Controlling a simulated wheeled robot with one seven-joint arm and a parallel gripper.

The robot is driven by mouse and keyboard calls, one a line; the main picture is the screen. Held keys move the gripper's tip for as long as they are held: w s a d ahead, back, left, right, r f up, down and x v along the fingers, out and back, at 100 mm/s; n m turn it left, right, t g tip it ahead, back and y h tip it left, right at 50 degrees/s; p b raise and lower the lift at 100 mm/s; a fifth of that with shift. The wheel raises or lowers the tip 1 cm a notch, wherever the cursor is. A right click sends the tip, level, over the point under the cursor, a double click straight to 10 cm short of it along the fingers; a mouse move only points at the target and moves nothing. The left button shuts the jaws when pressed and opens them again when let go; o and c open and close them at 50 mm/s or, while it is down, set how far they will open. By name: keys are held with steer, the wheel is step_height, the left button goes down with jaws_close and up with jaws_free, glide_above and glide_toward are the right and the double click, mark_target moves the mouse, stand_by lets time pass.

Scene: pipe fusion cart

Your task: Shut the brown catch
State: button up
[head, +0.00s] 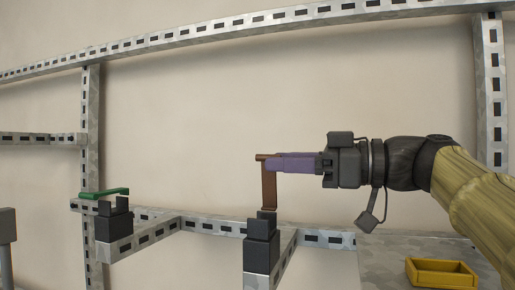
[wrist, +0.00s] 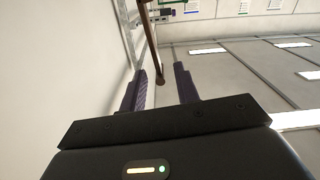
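The brown catch (head: 269,190) stands upright, swung up from a dark block (head: 261,245) on the metal frame. Its bent top end lies at the purple fingertips of my gripper (head: 276,162), which reaches in level from the right. In the wrist view the brown bar (wrist: 151,42) runs down from the top, and its end sits between the two spread fingers of my gripper (wrist: 158,72). The fingers are open, with a gap showing at least on the right of the bar. I cannot tell whether the left finger touches it.
A green catch (head: 104,192) lies about level over another dark block (head: 113,222) at the left. A yellow tray (head: 441,273) sits on a grey surface at the lower right. Perforated metal rails (head: 200,30) frame the space. The wall behind is bare.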

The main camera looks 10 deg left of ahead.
mark_target(261, 161)
steer(key=a+p, duration=0.1)
steer(key=a, duration=0.1)
steer(key=a+p, duration=0.1)
steer(key=a, duration=0.1)
steer(key=shift+w+r, duration=0.15)
steer(key=shift+a, duration=0.55)
steer(key=shift+c, duration=0.2)
jaws_close()
